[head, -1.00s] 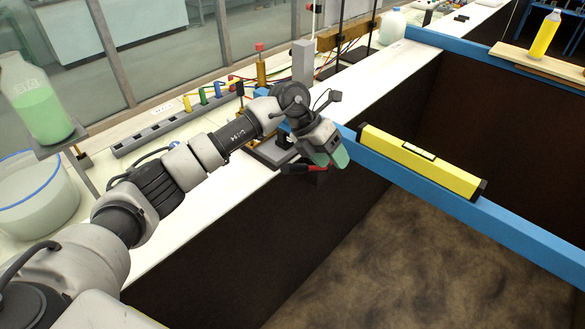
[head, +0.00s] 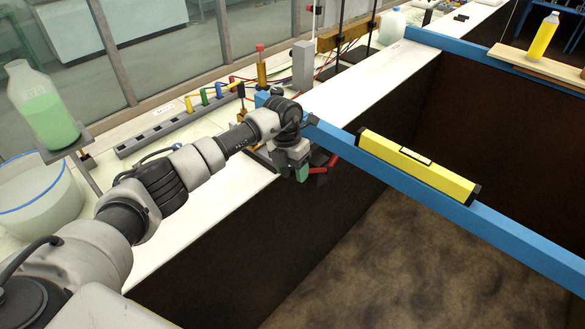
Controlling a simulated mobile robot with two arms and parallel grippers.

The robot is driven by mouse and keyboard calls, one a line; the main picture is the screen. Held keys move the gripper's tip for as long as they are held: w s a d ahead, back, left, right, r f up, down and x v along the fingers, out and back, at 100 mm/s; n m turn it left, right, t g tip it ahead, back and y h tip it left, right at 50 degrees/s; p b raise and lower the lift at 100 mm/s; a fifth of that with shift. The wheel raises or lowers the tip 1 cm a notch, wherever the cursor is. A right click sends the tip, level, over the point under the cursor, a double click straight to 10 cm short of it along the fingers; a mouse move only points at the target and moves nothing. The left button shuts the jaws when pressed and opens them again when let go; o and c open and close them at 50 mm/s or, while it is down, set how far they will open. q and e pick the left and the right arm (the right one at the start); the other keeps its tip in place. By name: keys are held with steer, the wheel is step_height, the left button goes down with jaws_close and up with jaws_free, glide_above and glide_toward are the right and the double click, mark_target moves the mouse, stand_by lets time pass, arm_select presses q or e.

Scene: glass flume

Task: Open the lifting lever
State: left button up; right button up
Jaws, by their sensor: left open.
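A small lever with a red handle (head: 333,160) sits at the flume's near edge, by the end of the blue beam. A darker red part (head: 318,170) shows just below it. I take this to be the lifting lever; its mount is mostly hidden behind my left wrist. My left gripper (head: 302,173) points down just left of the red handle, with a green fingertip showing. It is open; I cannot tell whether a finger touches the lever. My right gripper is out of view.
A blue beam (head: 430,179) carrying a yellow level (head: 418,166) crosses the dark tank to the right. A bottle of green liquid (head: 45,108) and a round tub (head: 35,195) stand at left. A grey strip with coloured plugs (head: 180,121) lies on the white ledge.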

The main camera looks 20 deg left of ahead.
arm_select(q)
steer(key=shift+f, duration=0.45)
steer(key=shift+c, duration=0.3)
jaws_close()
steer(key=shift+f, duration=0.1)
